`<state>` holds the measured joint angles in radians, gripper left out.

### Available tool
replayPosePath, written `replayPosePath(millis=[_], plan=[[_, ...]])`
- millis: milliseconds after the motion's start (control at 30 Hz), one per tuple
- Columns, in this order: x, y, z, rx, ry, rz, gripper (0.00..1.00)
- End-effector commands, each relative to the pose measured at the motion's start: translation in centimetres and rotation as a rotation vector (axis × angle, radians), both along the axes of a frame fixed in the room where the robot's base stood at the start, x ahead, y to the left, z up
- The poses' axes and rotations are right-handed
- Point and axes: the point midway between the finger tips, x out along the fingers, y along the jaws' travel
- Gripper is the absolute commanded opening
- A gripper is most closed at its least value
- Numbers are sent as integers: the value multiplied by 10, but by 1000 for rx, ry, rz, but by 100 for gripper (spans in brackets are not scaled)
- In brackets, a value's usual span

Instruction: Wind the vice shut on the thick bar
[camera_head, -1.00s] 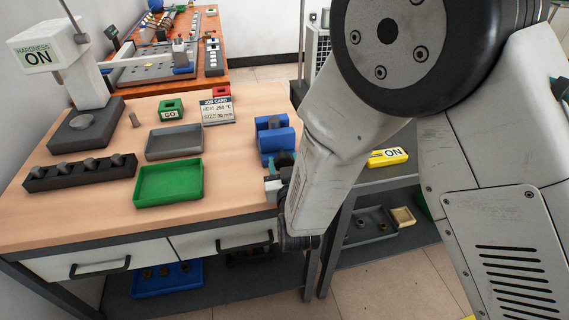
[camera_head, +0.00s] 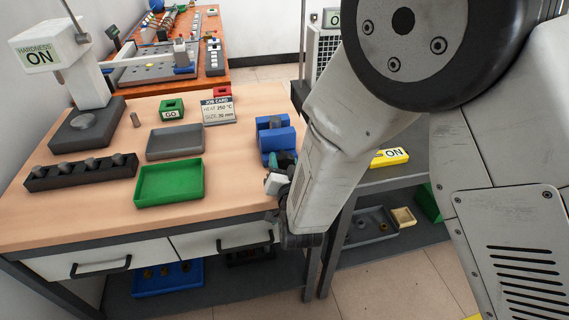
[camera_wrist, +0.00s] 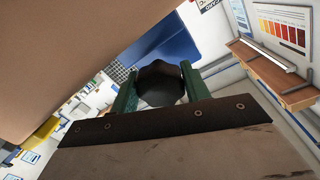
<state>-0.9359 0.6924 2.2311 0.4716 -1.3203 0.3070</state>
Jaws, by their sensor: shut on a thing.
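The blue vice (camera_head: 276,138) stands at the right edge of the wooden bench. A grey bar (camera_head: 275,122) shows between its jaws; I cannot tell whether the jaws touch it. In the wrist view, the vice (camera_wrist: 170,42) lies just beyond a dark rounded knob (camera_wrist: 161,82), which looks like its winding handle. My gripper (camera_wrist: 159,80) is shut on the knob, with one green finger on each side. In the head view, my gripper (camera_head: 284,160) is at the vice's near side.
A green tray (camera_head: 168,198) and grey tray (camera_head: 175,156) lie left of the vice. The job card (camera_head: 217,110) reads 250 °C. A yellow ON block (camera_head: 390,157) sits right of my arm.

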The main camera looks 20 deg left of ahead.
Motion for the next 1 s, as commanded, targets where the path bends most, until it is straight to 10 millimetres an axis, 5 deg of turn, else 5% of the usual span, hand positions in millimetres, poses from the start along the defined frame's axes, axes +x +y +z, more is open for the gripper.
replayPosePath(millis=[300, 333, 400, 733, 1000], plan=[[1, -1, 0, 2, 1, -2, 24], [1, -1, 0, 1, 0, -2, 52], [0, -1, 0, 1, 0, -2, 68], [-3, -1, 0, 1, 0, 0, 68], [-41, -20, 2, -1, 1, 2, 68]])
